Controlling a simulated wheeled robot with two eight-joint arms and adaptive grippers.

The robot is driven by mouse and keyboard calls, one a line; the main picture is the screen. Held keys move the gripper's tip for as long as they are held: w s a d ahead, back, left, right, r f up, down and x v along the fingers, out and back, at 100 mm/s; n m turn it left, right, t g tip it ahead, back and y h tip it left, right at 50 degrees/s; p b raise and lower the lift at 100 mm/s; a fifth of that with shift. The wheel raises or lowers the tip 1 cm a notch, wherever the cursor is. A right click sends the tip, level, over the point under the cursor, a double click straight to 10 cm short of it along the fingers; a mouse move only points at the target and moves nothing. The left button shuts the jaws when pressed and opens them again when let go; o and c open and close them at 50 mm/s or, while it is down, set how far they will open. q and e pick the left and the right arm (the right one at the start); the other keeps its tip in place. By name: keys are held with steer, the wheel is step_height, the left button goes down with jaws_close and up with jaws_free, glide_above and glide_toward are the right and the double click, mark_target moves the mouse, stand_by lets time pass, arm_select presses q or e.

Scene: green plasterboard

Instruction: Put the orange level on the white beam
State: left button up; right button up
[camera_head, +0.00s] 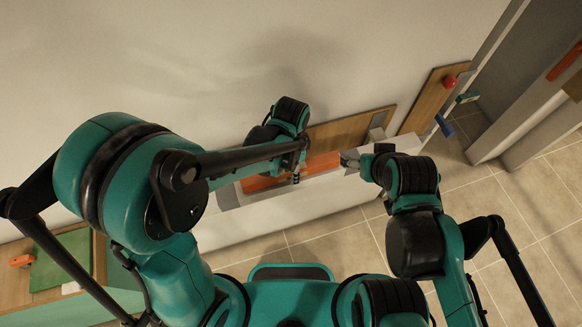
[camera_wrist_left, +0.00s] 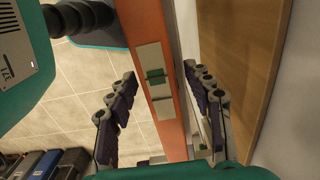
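The orange level (camera_head: 322,163) lies along the top of the white beam (camera_head: 300,204) in the head view; I cannot tell whether it rests fully on it. My left gripper (camera_head: 298,172) is over the level's middle and hides part of it. In the left wrist view the level (camera_wrist_left: 160,82) runs between the fingers of the left gripper (camera_wrist_left: 162,110). These are spread, with a clear gap on the left side and a smaller one on the right. My right gripper (camera_head: 352,160) is by the level's right end; its fingers are too small to read.
A wooden board (camera_head: 345,130) stands behind the beam against the wall, with another board (camera_head: 432,97) to its right. Coloured tools hang at the right. A green panel (camera_head: 62,262) with an orange item is at the lower left. Tiled floor (camera_head: 340,240) lies in front.

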arm_select(q)
steer(key=shift+r, duration=0.3)
step_height(320, 180, up, 12)
steer(key=p, duration=0.2)
steer(key=s+a+r+n+t, duration=0.1)
steer(key=s+a+n+t, duration=0.1)
steer(key=a+n, duration=0.5)
steer(key=s+a+r+n+t, duration=0.2)
steer(key=a+n+t, duration=0.3)
steer(key=a, duration=0.6)
steer(key=shift+s+r+n, duration=0.2)
steer(key=shift+s+n, duration=0.45)
steer(key=shift+n, duration=0.55)
steer(key=shift+d, duration=0.1)
